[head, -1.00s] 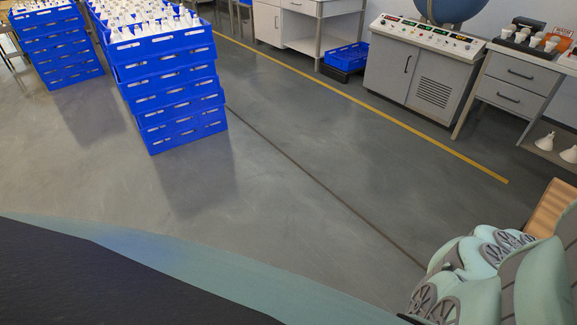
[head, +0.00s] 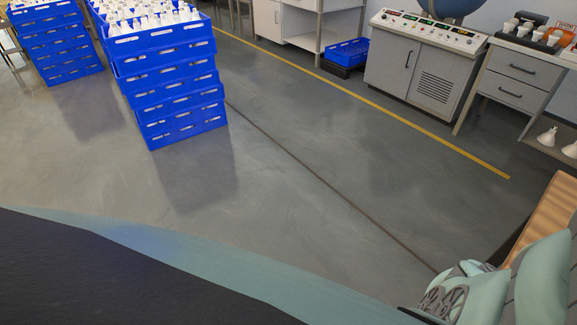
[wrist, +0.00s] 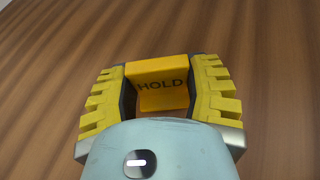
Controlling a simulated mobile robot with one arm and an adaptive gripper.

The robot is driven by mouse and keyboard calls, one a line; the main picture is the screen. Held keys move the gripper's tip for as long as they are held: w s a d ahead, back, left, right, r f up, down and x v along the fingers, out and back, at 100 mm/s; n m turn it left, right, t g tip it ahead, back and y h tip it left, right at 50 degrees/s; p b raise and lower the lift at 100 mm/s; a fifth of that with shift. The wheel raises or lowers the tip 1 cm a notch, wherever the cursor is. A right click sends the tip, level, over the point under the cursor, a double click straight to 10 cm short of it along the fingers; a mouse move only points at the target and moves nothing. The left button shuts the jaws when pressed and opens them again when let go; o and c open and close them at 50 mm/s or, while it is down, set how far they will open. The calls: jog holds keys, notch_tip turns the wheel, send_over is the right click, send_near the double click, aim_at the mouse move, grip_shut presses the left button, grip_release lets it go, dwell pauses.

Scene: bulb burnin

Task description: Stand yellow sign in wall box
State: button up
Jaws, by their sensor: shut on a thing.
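The yellow sign (wrist: 160,84), marked "HOLD", shows in the wrist view between the two yellow ridged fingers of my gripper (wrist: 160,92). My gripper is shut on it, with the fingers against its left and right edges. A brown wooden surface (wrist: 50,85) lies behind the sign; I cannot tell whether the sign touches it. In the head view only part of my arm shows at the lower right, and neither the gripper nor the sign is visible there. I cannot make out the wall box in either view.
Stacked blue crates (head: 170,90) of white bulbs stand at the upper left. A grey control cabinet (head: 420,75) and a drawer bench (head: 515,75) stand along the back right. A wooden top (head: 545,220) shows at the right edge. The grey floor (head: 290,190) between is clear.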

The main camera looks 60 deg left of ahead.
jog(key=shift+f+b, duration=0.2)
jog(key=shift+b, duration=0.1)
jog(key=o, duration=1.1)
jog(key=shift+r, duration=0.1)
jog(key=shift+r, duration=0.1)
jog(key=shift+r+p, duration=0.2)
jog(key=shift+p, duration=0.3)
jog(key=shift+a, duration=0.25)
jog(key=v, duration=1)
jog(key=shift+s+a, duration=0.15)
jog(key=shift+a, duration=0.05)
jog(key=shift+s+a+r, duration=0.15)
jog(key=shift+s+a, duration=0.15)
jog(key=shift+a, duration=0.1)
jog(key=shift+r, duration=0.1)
